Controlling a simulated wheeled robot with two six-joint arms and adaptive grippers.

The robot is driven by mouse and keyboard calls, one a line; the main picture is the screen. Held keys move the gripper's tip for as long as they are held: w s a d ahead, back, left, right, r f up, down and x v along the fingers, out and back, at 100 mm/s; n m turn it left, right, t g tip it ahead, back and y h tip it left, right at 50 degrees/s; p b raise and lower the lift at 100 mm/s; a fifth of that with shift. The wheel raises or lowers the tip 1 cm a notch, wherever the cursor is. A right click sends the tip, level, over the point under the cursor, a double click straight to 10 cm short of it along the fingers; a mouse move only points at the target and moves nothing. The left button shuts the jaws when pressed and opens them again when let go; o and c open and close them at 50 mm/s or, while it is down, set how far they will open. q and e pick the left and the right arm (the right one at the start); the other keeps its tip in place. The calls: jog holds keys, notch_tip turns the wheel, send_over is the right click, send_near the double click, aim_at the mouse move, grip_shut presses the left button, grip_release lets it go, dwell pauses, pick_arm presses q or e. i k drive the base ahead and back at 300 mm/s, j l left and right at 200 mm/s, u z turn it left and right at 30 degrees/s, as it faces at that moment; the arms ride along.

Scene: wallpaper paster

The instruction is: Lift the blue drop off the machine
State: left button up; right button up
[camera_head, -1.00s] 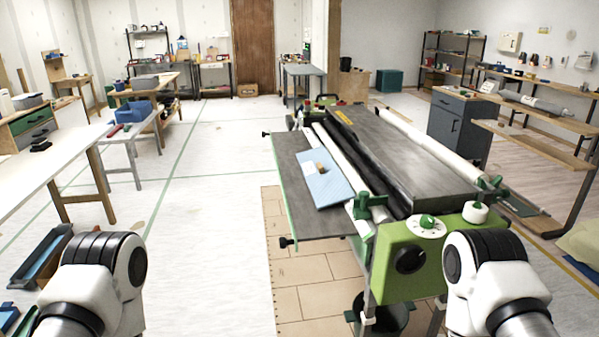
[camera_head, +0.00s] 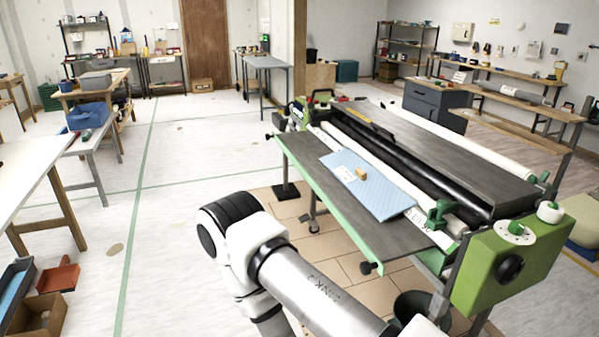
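The blue drop (camera_head: 372,192) is a light blue, flat, folded-looking sheet. It lies on the near left side of the machine, on the dark side plate (camera_head: 385,236) next to a white roller. A small tan block (camera_head: 361,174) and a white paper (camera_head: 345,171) lie on top of it. The machine (camera_head: 505,262) has a green end housing with a black knob and a long dark bed. One of my white arms reaches across the lower middle, in front of the machine, its elbow left of the side plate. Neither gripper shows.
A long white table (camera_head: 28,170) stands at the left, with a blue bin (camera_head: 88,115) on a bench behind it. A red dustpan-like item (camera_head: 58,276) and a cardboard box (camera_head: 38,318) lie on the floor.

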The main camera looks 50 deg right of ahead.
aim_at(384, 200)
jog(key=i+z, duration=0.25)
jog(key=z, duration=0.15)
jog(key=i+z, duration=0.35)
jog(key=i+j+z, duration=0.1)
jog(key=z, duration=0.3)
jog(key=i+j+z, duration=0.35)
jog(key=k+l, duration=0.1)
